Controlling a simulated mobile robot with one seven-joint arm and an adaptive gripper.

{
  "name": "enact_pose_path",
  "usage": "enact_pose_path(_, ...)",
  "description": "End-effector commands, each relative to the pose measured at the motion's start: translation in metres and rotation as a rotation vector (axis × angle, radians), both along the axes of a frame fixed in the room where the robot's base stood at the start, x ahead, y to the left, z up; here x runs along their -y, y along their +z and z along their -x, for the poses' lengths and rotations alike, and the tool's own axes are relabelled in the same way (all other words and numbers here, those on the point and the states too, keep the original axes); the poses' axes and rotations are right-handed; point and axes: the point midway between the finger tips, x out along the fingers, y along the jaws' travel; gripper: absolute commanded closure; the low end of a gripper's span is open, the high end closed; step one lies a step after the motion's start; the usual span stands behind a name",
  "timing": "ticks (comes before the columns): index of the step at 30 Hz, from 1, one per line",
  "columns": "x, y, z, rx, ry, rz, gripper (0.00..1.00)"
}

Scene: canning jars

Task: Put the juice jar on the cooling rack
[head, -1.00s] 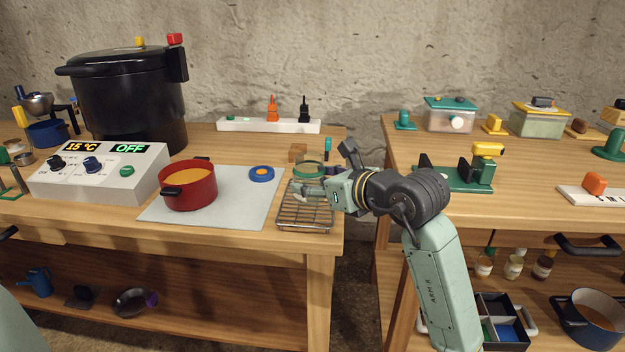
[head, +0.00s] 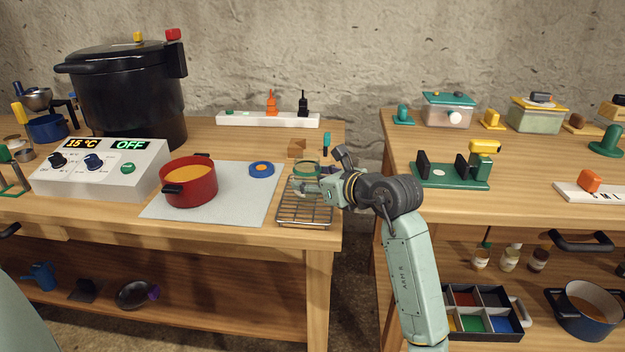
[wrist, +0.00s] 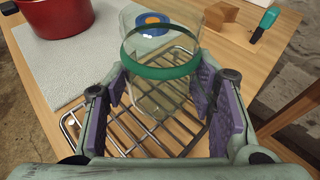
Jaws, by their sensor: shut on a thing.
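A clear glass jar with a green band (head: 306,167) is between my gripper's fingers (head: 318,184). In the wrist view the jar (wrist: 160,70) stands about upright between the purple pads of my gripper (wrist: 165,100), which is shut on it. No coloured contents show in it. The wire cooling rack (head: 304,215) lies at the right end of the left bench. The rack's bars (wrist: 170,135) show below and through the glass. The jar is over the rack's back part; I cannot tell whether its base touches the bars.
A red pot with orange contents (head: 188,183) and a blue ring with an orange centre (head: 261,169) are on a grey mat (head: 235,205) left of the rack. A wooden block (head: 297,149) is behind the jar. A gap separates the right bench (head: 530,205).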

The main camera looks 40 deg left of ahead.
Motion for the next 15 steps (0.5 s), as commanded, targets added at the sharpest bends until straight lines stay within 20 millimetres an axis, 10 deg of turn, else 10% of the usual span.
enact_pose_path(4,0.0003,-0.0048,-0.0001,0.001,-0.001,-0.001,1.0)
enact_pose_path(5,0.0002,-0.0042,0.0,0.0,0.0,0.0,0.48)
enact_pose_path(15,0.0001,-0.0037,0.0,0.0,0.0,0.0,0.3)
